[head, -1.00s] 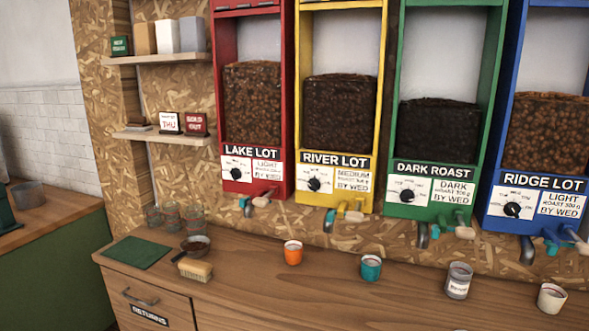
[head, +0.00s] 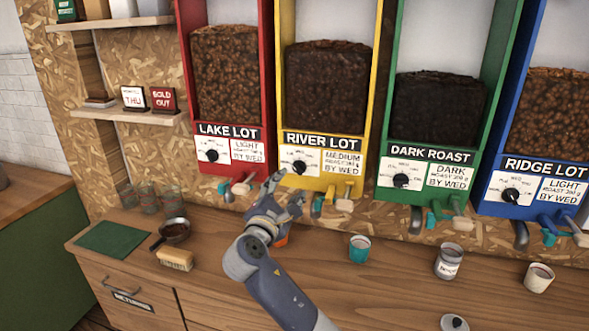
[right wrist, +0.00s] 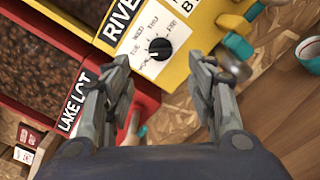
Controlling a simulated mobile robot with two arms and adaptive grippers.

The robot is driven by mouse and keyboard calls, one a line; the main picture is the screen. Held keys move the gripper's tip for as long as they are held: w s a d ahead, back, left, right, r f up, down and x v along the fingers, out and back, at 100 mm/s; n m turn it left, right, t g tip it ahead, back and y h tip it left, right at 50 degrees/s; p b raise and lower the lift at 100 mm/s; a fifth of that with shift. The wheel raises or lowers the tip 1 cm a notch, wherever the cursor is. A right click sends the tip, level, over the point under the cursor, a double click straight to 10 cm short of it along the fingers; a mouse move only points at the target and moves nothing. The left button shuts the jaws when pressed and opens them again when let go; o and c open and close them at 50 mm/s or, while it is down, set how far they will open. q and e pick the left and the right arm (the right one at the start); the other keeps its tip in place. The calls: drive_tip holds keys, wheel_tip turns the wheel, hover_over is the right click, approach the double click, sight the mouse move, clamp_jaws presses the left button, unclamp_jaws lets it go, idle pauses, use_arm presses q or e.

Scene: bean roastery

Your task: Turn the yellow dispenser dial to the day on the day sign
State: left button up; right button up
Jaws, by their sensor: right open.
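The yellow dispenser (head: 283,95), labelled RIVER LOT, stands second from the left. Its black dial (head: 299,167) sits on a white plate marked with days; in the right wrist view the dial (right wrist: 159,48) shows close, its pointer toward the lower left, near what looks like MON. The day sign (head: 134,98), a small card reading THU, stands on the lower shelf at left. My right gripper (head: 284,187) is open and empty, in front of and below the yellow dispenser, with the dial ahead between its fingers in the wrist view. My left gripper is not in view.
Red (head: 226,75), green (head: 436,110) and blue (head: 546,130) dispensers flank the yellow one, with spouts and levers below. Cups, including a teal one (head: 359,249), stand on the wooden counter.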

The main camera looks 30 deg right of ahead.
sight(298, 171)
drive_tip(key=p+x, duration=0.2)
drive_tip(key=x, duration=0.7)
drive_tip(key=shift+d, duration=0.1)
drive_tip(key=c, duration=1.1)
